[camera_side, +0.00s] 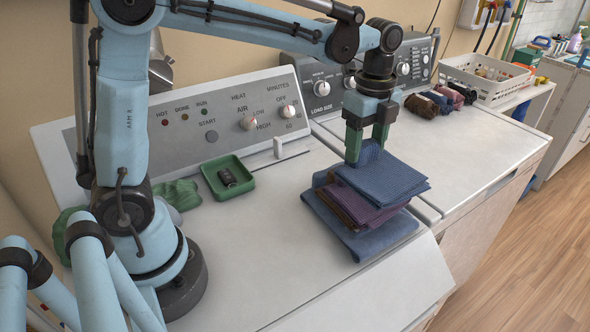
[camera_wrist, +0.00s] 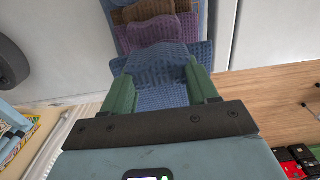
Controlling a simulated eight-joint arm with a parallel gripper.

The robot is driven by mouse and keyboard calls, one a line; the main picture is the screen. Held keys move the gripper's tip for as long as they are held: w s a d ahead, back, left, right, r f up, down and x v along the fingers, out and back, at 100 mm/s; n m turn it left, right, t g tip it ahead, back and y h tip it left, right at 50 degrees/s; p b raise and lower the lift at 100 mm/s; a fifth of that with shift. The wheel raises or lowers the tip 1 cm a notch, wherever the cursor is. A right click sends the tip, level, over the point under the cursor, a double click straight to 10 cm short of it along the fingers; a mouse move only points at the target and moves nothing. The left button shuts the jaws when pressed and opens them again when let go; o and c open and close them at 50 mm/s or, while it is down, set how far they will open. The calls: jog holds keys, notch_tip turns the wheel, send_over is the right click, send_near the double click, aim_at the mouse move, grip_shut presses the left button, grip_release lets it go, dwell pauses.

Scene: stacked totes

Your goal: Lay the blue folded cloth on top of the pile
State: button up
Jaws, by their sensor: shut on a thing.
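The blue folded cloth (camera_side: 395,183) lies over the top of the pile, with its back end bunched up between the fingers of my gripper (camera_side: 367,146). My gripper points down and is shut on that cloth; the wrist view shows the blue cloth (camera_wrist: 158,66) pinched between its green fingers (camera_wrist: 161,90). Under it are a purple cloth (camera_side: 372,214), a brown cloth (camera_side: 343,203) and a larger blue cloth (camera_side: 385,238) at the bottom. The purple cloth (camera_wrist: 160,31) also shows in the wrist view. I cannot tell whether the held cloth fully rests on the pile.
A green tray (camera_side: 208,178) with a small dark object (camera_side: 228,176) is left of the pile. The dial panel (camera_side: 195,115) rises behind. Rolled dark cloths (camera_side: 440,98) and a white basket (camera_side: 515,84) stand at the back right. The white top right of the pile is clear.

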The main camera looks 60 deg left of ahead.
aim_at(363, 156)
jog(key=shift+a+f, duration=0.15)
jog(key=shift+f, duration=1.95)
jog(key=shift+f, duration=0.15)
jog(key=o, duration=1)
jog(key=shift+o, duration=0.2)
notch_tip(363, 156, up, 12)
jog(key=shift+r, duration=0.1)
jog(key=shift+s+a+n, duration=0.15)
jog(key=shift+s+n, duration=0.25)
jog(key=shift+n, duration=0.2)
jog(key=s+a+f+n+t, duration=0.2)
jog(key=s+f+n+t, duration=0.5)
jog(key=s+n, duration=0.4)
jog(key=f+n, duration=0.1)
jog(key=n, duration=0.4)
jog(key=shift+s+a+n, duration=0.3)
jog(key=shift+a+n, duration=0.1)
